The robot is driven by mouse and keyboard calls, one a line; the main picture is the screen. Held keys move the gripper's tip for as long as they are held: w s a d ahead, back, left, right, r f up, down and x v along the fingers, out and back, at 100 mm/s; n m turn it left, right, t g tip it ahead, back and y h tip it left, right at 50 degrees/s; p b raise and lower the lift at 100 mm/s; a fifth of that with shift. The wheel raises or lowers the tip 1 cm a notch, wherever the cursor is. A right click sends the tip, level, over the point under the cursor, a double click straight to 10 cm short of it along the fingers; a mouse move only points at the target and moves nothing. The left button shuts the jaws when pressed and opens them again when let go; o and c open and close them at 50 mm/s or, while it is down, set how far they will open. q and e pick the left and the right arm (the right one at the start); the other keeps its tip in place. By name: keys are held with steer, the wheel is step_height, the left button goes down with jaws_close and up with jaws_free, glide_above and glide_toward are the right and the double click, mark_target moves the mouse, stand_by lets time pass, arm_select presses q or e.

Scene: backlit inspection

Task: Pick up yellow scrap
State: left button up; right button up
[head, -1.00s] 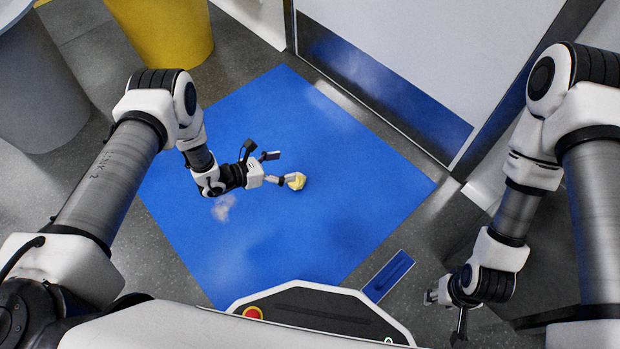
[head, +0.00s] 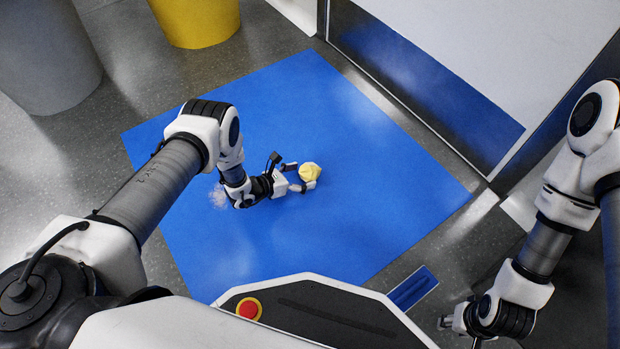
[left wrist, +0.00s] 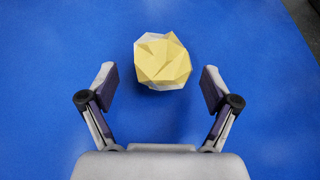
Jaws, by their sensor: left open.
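The yellow scrap (head: 310,172) is a crumpled, faceted ball lying on the blue mat (head: 370,200). In the left wrist view the yellow scrap (left wrist: 162,61) shows just beyond the fingertips, centred between them, with pale facets at its edges. My left gripper (head: 301,177) is open at the scrap, and in the left wrist view its two fingers (left wrist: 159,82) are spread wide with nothing between the pads. My right gripper (head: 462,335) hangs at the lower right over the grey floor, partly cut off by the picture's edge.
A whitish, see-through scrap (head: 219,196) lies on the mat left of my left wrist. A yellow bin (head: 198,22) and a grey bin (head: 45,60) stand at the back left. A white door with a blue kick panel (head: 440,95) is at the back right. The mat's right part is clear.

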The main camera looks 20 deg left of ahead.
arm_select(q)
steer(key=shift+w+d+f, duration=0.3)
steer(key=shift+w+f, duration=0.05)
steer(key=shift+r, duration=0.2)
steer(key=c, duration=0.8)
arm_select(e)
steer(key=shift+w+f, duration=0.15)
steer(key=shift+f, duration=0.2)
arm_select(q)
steer(key=shift+c, duration=0.2)
arm_select(e)
steer(key=shift+r, duration=0.1)
